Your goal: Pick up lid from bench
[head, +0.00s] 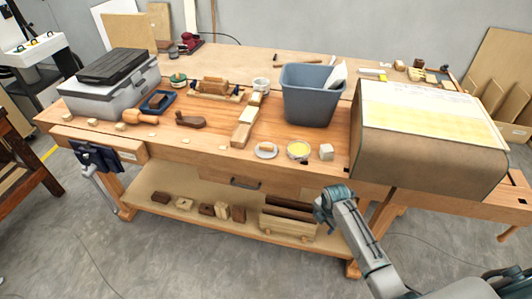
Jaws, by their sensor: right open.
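A small round white piece with a tan part on top (266,150), which looks like the lid, lies near the front edge of the bench (215,157). Just right of it stands an open round pot with yellow contents (299,150). My right gripper (322,207) is in front of the bench, below the top's front edge and apart from the lid. It is open, with nothing seen between its fingers. My left gripper is not in view.
A pale block (326,152) stands right of the pot. A blue-grey bin (308,97) is behind, and a large curved brown form (425,142) fills the right. Wooden blocks (241,135) lie left of the lid. The lower shelf (165,185) holds offcuts.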

